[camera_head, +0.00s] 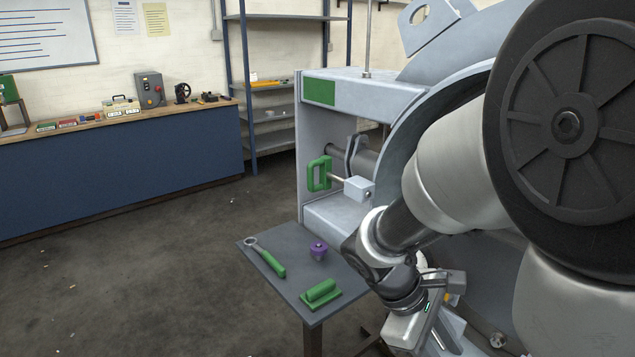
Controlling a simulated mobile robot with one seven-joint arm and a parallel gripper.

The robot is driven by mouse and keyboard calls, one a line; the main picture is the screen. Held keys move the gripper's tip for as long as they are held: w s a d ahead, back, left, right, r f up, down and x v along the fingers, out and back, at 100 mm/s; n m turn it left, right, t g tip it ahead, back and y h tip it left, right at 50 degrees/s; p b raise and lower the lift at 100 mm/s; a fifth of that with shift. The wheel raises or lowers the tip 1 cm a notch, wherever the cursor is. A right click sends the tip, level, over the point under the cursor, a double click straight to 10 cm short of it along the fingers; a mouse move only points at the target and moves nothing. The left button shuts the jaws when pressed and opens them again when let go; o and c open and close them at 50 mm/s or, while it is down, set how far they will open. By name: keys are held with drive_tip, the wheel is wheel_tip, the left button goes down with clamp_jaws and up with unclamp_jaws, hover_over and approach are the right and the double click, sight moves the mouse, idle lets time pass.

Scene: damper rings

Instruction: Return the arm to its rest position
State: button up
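My arm (440,185) reaches in from the right, bent downward in front of the grey machine. My gripper (447,332) is low at the bottom, just right of the small grey side table (288,238), and apart from the tools on it. Its fingers are partly hidden and small, so I cannot tell whether they are open or shut. No held thing is visible. On the side table lie a green-handled wrench (268,260), a purple knob-like part (318,250) and a green block-shaped tool (320,293).
The grey machine (365,92) with a green handle (319,174) stands close behind my arm. A blue workbench (120,165) with several items stands at the back left, beside a shelf rack (268,110). The floor (150,285) at left is clear.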

drive_tip(key=s+a+r+m+t+y, duration=0.3)
drive_tip(key=a+r+m, duration=0.15)
drive_tip(key=r, duration=0.25)
drive_tip(key=s+a+r+m+t+y, duration=0.2)
drive_tip(key=a+r+m+t+y, duration=0.1)
drive_tip(key=r+m, duration=0.3)
wheel_tip(320, 180, up, 16)
drive_tip(key=p, duration=1.5)
drive_tip(key=shift+f+t, duration=0.2)
drive_tip(key=shift+t, duration=0.2)
drive_tip(key=shift+s+d, duration=0.1)
